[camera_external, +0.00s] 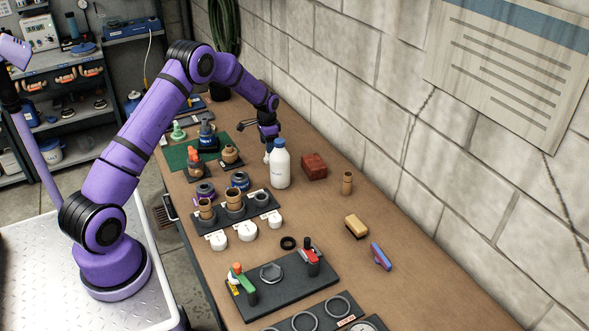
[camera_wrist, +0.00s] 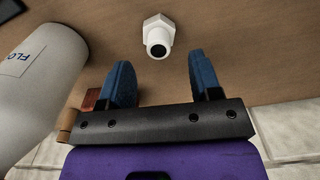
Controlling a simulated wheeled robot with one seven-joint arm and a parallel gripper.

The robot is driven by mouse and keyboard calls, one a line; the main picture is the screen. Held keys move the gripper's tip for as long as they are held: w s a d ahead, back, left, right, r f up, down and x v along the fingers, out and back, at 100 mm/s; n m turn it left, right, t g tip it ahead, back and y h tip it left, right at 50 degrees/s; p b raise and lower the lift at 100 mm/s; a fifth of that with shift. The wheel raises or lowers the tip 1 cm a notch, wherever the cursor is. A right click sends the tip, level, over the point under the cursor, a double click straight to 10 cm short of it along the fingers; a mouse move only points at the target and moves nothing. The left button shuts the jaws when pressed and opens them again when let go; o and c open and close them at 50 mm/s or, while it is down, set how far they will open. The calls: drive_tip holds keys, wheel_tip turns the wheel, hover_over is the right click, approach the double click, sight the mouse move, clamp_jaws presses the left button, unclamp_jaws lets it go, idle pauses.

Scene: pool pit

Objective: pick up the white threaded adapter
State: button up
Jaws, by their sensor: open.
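The white threaded adapter (camera_wrist: 157,36) lies on the brown bench top in the wrist view, with a hex-shaped collar and a dark round opening facing the camera. My gripper (camera_wrist: 160,72) is open, with its two blue fingers apart and nothing between them. The adapter sits beyond the fingertips, roughly centred on the gap, and looks clear of both fingers. In the external view my gripper (camera_external: 268,136) hangs low over the bench behind the white bottle. The adapter cannot be made out clearly there.
The white bottle (camera_external: 280,165) stands close beside my gripper; it fills the left of the wrist view (camera_wrist: 36,82). A red block (camera_external: 314,166) and a brown cylinder (camera_external: 347,183) stand to its right, toward the block wall (camera_external: 345,75). Several fittings crowd the bench's left side.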

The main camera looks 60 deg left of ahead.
wheel_tip(320, 180, down, 5)
drive_tip(key=shift+d, duration=0.1)
drive_tip(key=shift+c, duration=0.5)
